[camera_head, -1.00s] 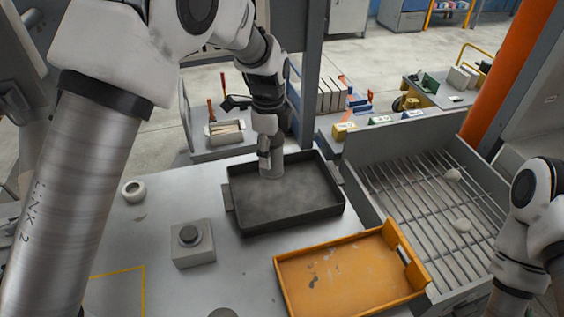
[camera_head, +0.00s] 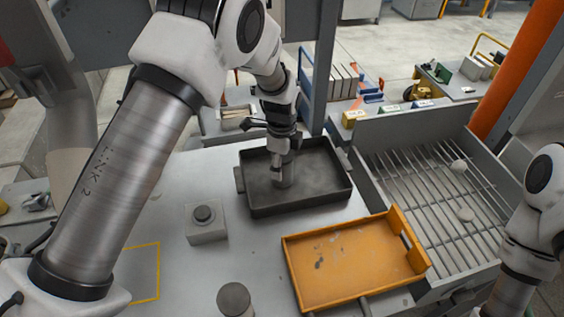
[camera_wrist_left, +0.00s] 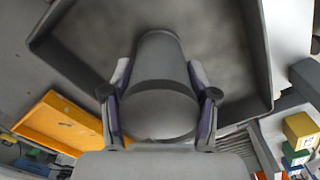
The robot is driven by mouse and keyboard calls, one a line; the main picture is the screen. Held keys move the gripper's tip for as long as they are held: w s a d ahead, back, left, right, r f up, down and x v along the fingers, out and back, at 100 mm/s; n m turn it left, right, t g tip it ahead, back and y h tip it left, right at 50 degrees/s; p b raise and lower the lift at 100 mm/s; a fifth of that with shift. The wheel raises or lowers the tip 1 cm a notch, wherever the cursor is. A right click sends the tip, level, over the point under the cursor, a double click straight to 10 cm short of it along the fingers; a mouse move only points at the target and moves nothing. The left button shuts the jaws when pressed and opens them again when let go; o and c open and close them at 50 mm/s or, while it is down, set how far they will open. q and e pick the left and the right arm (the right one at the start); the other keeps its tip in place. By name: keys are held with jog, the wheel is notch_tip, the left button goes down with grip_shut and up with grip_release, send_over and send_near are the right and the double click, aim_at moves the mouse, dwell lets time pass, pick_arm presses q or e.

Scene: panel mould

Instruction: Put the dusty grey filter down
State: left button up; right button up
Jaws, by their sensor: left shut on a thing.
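My left gripper (camera_head: 284,158) is shut on a grey cylindrical filter (camera_head: 284,178) and holds it roughly upright over the inside of a dark, shallow tray (camera_head: 300,204). In the left wrist view the filter (camera_wrist_left: 157,65) sits between the two fingers, with the dusty tray floor (camera_wrist_left: 220,45) behind it. I cannot tell whether its lower end touches the tray floor. Another grey cylinder (camera_head: 234,299) stands on the bench at the front. My right arm shows at the right edge, but its gripper is out of view.
An orange tray (camera_head: 345,265) lies in front of the dark tray. A barred grate (camera_head: 430,190) with pale lumps is to the right. A grey block with a round knob (camera_head: 206,225) stands left of the dark tray. A yellow outline (camera_head: 158,272) marks bare bench at the front left.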

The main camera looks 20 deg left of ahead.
pick_arm(q)
jog(key=o, duration=1.6)
jog(key=shift+w+f, duration=0.1)
jog(key=shift+c, duration=0.2)
notch_tip(320, 180, up, 12)
jog(key=b, duration=0.2)
jog(key=shift+f+b, duration=0.1)
jog(key=shift+b, duration=0.2)
jog(key=shift+r, duration=0.35)
